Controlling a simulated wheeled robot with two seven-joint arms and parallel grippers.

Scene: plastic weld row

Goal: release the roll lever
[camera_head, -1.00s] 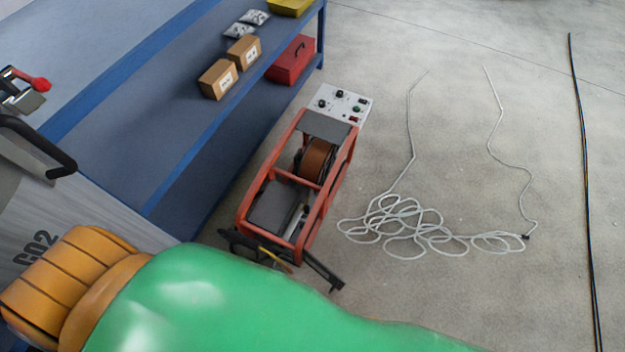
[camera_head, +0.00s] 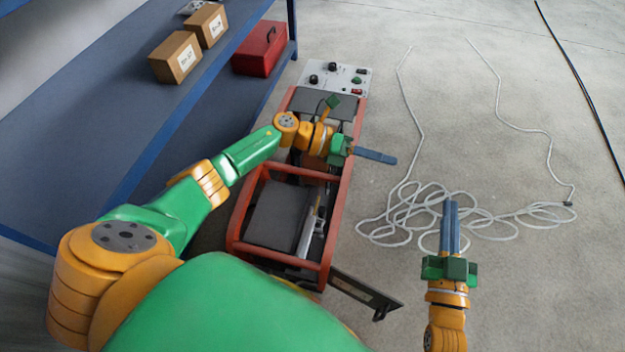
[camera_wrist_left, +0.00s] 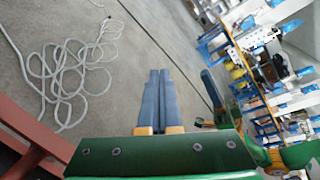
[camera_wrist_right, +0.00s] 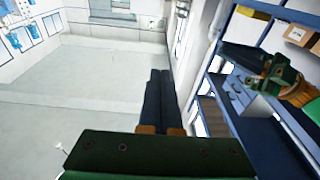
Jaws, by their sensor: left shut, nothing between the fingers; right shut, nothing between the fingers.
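The red-framed machine (camera_head: 238,222) stands on the floor in the head view. Its copper-coloured roll (camera_head: 312,160) is mostly hidden behind my left wrist. I cannot make out for sure which part is the roll lever. My left gripper (camera_head: 392,159) is shut and empty; its arm reaches over the machine and its blue fingers point right, past the frame's right rail. A red frame rail (camera_wrist_left: 35,140) shows in the left wrist view. My right gripper (camera_head: 450,203) is shut and empty, right of the machine, its fingers pointing up the picture.
A control panel (camera_head: 335,76) with knobs sits at the machine's far end. A dark bar (camera_head: 362,292) sticks out at the near end. A pale cable (camera_head: 405,215) lies coiled on the floor to the right. A blue shelf (camera_head: 165,130) with boxes stands left.

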